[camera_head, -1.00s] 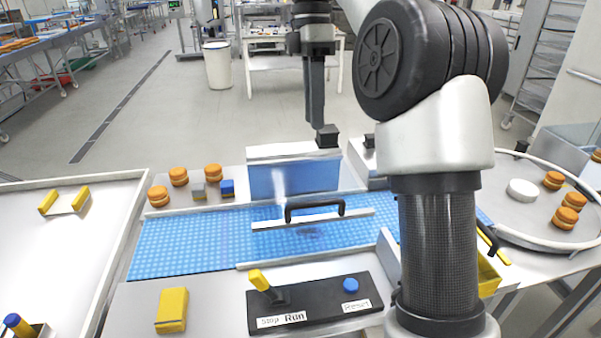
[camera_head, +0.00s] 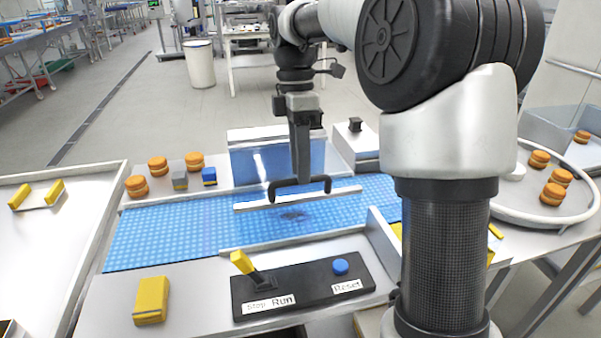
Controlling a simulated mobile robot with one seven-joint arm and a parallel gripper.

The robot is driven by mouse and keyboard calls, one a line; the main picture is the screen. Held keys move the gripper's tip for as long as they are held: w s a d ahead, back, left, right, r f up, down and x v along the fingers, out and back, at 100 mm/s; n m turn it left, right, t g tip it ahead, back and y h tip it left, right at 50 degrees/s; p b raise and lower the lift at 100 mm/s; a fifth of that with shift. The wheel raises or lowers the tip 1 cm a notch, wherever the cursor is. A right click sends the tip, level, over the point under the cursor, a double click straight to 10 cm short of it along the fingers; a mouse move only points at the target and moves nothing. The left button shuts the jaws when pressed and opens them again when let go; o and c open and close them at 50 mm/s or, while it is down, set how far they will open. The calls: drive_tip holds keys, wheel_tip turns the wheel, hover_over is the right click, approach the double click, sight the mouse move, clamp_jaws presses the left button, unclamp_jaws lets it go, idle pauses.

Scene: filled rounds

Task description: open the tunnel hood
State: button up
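The tunnel hood (camera_head: 250,203) is a clear cover with white edges over the middle of the blue belt. It appears closed. A black bar handle (camera_head: 320,181) stands on its front edge. My gripper (camera_head: 301,178) points down at the middle of the handle, its fingertips overlapping the bar in the view. The fingers line up one behind the other, so I cannot tell whether they are apart or gripping the bar. A dark patch (camera_head: 292,215) shows on the belt beneath the hood.
The control panel (camera_head: 300,288) with a yellow lever (camera_head: 243,262) and blue button (camera_head: 340,267) lies in front. A yellow block (camera_head: 151,301) sits front left. Filled rounds (camera_head: 158,166) stand behind the belt; others (camera_head: 553,194) lie on the round table at right.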

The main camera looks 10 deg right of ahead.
drive_tip(key=shift+s+f, duration=0.1)
drive_tip(key=shift+f, duration=0.35)
drive_tip(key=shift+c, duration=0.3)
clamp_jaws()
